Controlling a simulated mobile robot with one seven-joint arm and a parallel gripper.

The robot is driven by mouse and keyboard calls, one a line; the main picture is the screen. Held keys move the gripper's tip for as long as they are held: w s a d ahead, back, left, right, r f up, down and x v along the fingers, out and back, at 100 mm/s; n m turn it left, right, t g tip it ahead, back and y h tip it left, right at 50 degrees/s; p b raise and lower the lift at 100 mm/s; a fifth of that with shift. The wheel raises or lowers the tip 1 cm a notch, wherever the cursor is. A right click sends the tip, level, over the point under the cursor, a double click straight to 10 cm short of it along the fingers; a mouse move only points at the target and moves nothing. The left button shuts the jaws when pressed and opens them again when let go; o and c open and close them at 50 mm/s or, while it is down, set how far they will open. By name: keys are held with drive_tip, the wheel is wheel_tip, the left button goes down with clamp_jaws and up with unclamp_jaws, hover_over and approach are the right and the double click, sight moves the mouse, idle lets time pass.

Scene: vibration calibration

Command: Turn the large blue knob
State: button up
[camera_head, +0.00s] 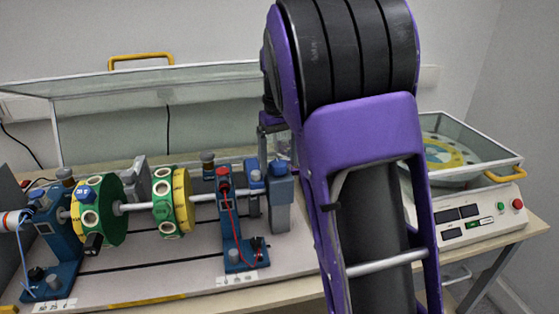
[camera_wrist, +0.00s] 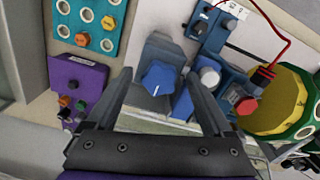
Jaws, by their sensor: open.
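The large blue knob (camera_wrist: 159,78) is a lobed knob on a blue-grey housing (camera_wrist: 153,52), in the middle of the wrist view. My gripper (camera_wrist: 160,74) is open and empty. Its two dark fingers show either side of the knob, with gaps between. I cannot tell how far the fingertips are from the knob in depth. In the head view, a blue-grey block (camera_head: 281,198) at the right end of the shaft rig seems to be the knob's housing. My purple arm stands in front there and mostly hides my gripper.
A red knob (camera_wrist: 246,105) and a green-and-yellow disc (camera_wrist: 285,100) are further right. A purple box (camera_wrist: 77,83) with small knobs is at left. A control panel (camera_head: 464,218) stands at the right of the bench.

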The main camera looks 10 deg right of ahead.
clamp_jaws()
idle(0.4)
drive_tip(key=shift+r, duration=0.1)
drive_tip(key=shift+d+n+p, duration=0.1)
drive_tip(key=shift+n+p, duration=0.5)
drive_tip(key=shift+n, duration=0.3)
drive_tip(key=shift+n+p, duration=0.85)
drive_tip(key=shift+n, duration=1.15)
unclamp_jaws()
